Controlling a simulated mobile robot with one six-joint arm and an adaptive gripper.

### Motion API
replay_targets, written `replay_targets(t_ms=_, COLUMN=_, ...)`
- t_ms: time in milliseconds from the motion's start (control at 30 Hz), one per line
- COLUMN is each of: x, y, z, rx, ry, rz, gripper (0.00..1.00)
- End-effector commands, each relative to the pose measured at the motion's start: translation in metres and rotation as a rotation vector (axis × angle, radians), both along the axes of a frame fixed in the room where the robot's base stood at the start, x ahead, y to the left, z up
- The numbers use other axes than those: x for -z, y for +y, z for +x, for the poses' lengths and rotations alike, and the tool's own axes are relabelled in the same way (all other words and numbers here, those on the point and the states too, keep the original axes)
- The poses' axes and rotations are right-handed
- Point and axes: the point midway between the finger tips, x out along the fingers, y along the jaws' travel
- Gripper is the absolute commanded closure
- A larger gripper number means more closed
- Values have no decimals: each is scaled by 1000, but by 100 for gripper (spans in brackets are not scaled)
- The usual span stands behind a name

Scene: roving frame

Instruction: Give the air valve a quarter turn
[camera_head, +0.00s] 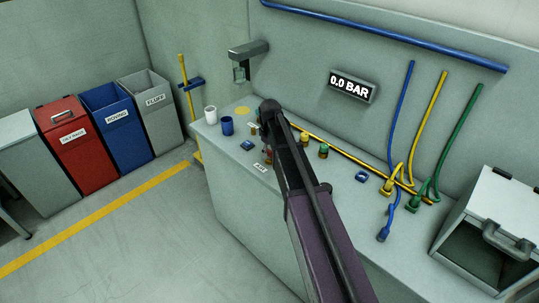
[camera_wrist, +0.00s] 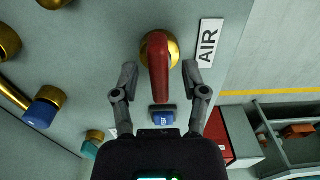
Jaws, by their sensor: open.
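The air valve has a red lever handle (camera_wrist: 159,62) on a round brass body (camera_wrist: 174,50). In the wrist view it is at the upper middle, beside a white AIR label (camera_wrist: 209,43). My gripper (camera_wrist: 159,74) is open, with one finger on each side of the red handle and a visible gap on both sides. The handle lies lengthwise between the fingers. I cannot tell the height gap. In the head view the AIR label (camera_head: 261,168) is on the bench left of my arm, which hides most of the valve and my fingertips.
A wall display (camera_head: 350,87) reads 0.0 BAR. A blue block (camera_wrist: 163,115) lies close below the handle in the wrist view. Blue (camera_head: 227,125) and white cups (camera_head: 210,115) stand at the bench's left end. Coloured hoses and a grey box (camera_head: 490,225) are at right.

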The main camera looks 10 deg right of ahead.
Motion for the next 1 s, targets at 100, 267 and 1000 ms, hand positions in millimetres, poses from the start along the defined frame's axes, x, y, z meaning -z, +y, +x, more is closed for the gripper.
replay_targets(t_ms=100, x=1, y=0, z=0, rx=0, ry=0, rz=0, gripper=43)
replay_targets(t_ms=267, x=1, y=0, z=0, rx=0, ry=0, rz=0, gripper=43)
replay_targets(t_ms=1000, x=1, y=0, z=0, rx=-27, ry=1, rz=1, gripper=100)
